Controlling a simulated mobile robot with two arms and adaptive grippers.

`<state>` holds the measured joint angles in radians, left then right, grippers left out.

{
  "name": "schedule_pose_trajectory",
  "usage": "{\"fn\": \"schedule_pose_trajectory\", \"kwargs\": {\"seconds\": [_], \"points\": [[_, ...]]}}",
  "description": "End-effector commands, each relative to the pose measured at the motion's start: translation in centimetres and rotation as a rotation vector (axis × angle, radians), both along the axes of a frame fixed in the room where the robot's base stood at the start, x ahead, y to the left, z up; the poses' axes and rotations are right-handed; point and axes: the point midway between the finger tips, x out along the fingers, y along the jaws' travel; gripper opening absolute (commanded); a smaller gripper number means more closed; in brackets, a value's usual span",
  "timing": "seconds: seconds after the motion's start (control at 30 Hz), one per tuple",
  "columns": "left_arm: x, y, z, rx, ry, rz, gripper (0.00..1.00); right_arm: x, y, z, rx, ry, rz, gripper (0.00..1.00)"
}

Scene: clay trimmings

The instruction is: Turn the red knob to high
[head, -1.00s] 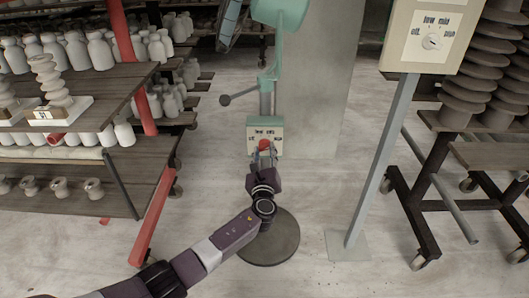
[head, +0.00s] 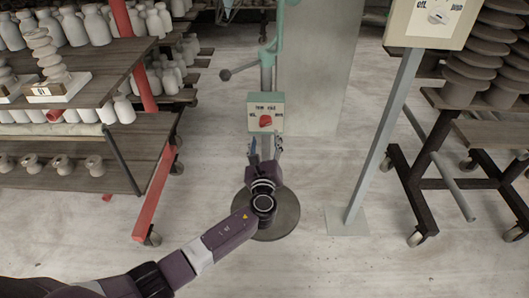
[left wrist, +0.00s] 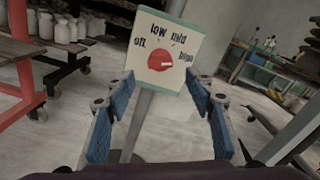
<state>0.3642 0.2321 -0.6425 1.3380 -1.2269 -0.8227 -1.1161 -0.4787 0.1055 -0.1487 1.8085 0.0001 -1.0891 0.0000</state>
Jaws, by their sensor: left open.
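The red knob (head: 265,121) is on the front of a small pale, green-edged box on a post. It also shows in the left wrist view (left wrist: 160,61), among labels for off, low, mid and high. A pale mark on the knob points right, roughly toward the high label (left wrist: 192,59). My left gripper (head: 266,145) is open and empty, just below and in front of the box, apart from the knob. Its blue-padded fingers (left wrist: 161,108) stand either side of the box in the left wrist view. My right gripper is not in view.
A second control box (head: 426,20) with a white knob stands on a grey post at right. A shelf of pale bottles (head: 75,55) is at left, a wheeled rack (head: 470,125) at right. A round base (head: 285,222) sits under the green post. Floor between is clear.

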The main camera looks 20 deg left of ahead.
Motion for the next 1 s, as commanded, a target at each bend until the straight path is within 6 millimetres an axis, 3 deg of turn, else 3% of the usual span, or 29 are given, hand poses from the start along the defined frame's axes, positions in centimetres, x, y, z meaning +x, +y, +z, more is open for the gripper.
{"fn": "schedule_pose_trajectory", "kwargs": {"seconds": [0.1,0.33,1.0], "points": [[-2.2,-0.7,-0.1,-0.001,0.001,-0.002,0.49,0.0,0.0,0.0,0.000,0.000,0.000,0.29],[-4.8,-1.4,-0.1,-0.001,0.002,-0.001,0.49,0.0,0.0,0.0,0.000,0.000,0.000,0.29],[-5.8,-1.2,-0.4,-0.044,0.007,0.012,0.49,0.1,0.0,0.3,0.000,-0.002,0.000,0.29]]}}
